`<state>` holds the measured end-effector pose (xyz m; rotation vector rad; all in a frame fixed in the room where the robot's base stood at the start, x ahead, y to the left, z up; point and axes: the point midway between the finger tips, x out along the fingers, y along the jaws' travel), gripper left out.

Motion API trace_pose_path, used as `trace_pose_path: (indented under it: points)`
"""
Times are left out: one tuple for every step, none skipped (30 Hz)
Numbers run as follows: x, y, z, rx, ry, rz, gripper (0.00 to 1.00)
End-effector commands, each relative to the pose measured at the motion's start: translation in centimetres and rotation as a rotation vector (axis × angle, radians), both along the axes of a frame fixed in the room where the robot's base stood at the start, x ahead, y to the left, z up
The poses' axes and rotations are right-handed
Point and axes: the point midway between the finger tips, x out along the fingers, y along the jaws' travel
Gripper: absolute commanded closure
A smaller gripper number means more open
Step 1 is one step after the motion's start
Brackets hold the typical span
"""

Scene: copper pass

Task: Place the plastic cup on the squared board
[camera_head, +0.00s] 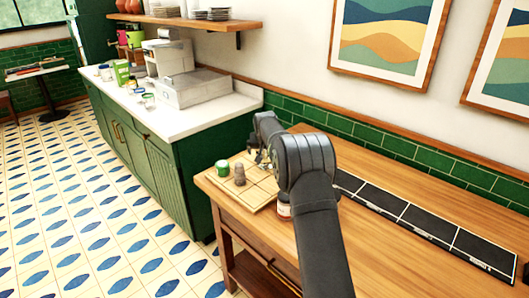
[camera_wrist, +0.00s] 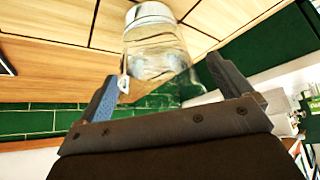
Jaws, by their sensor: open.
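A clear see-through cup (camera_wrist: 155,50), apparently the plastic cup, shows in the wrist view with a whitish end toward the top of the picture. My gripper (camera_wrist: 162,70) is open, with one finger on each side of the cup's lower part in the picture. I see no clear grip on it. The squared board (camera_head: 263,192) lies on the wooden counter in the head view. Its lined surface also fills the top of the wrist view (camera_wrist: 65,35), behind the cup. In the head view my arm hides most of the gripper and cup, near the board's far side.
A green-and-white cup (camera_head: 221,168) and a grey stacked-looking piece (camera_head: 240,175) stand on the board's left part. A jar (camera_head: 284,210) with a reddish label is partly behind my arm. A black panelled strip (camera_head: 420,222) lies along the wall. The front right counter is clear.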

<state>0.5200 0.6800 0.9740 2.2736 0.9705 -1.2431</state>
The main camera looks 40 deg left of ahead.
Motion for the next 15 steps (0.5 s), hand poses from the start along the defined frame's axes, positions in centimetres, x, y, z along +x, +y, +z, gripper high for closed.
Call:
trace_pose_path:
  points:
    - [-0.2,-0.2,0.6,0.001,-0.001,0.0,0.04]
    - [-0.4,-0.4,0.9,0.001,-0.001,0.0,0.04]
    - [-0.6,-0.6,1.5,0.001,-0.001,0.0,0.04]
    - [-0.8,-0.8,1.9,0.001,-0.001,0.0,0.04]
    - [-1.0,-1.0,2.3,0.001,-0.001,0.0,0.04]
    - [-1.3,-1.3,3.0,0.003,-0.001,0.001,0.04]
    - [-1.5,-1.5,3.5,0.002,-0.001,0.001,0.04]
    - [-1.7,-1.8,4.0,0.002,-0.001,0.001,0.04]
    - [-2.0,-2.1,4.7,0.002,-0.001,0.001,0.04]
    - [-2.2,-2.3,5.2,0.002,-0.001,0.001,0.04]
    - [-2.5,-2.6,5.6,0.001,0.0,0.001,0.04]
    - [-2.7,-2.8,6.3,0.002,-0.001,0.001,0.04]
    - [-2.9,-3.1,6.7,0.001,0.0,0.001,0.04]
    - [-3.1,-3.3,7.1,0.001,0.0,0.001,0.04]
    - [-3.3,-3.5,7.6,0.002,-0.001,0.001,0.04]
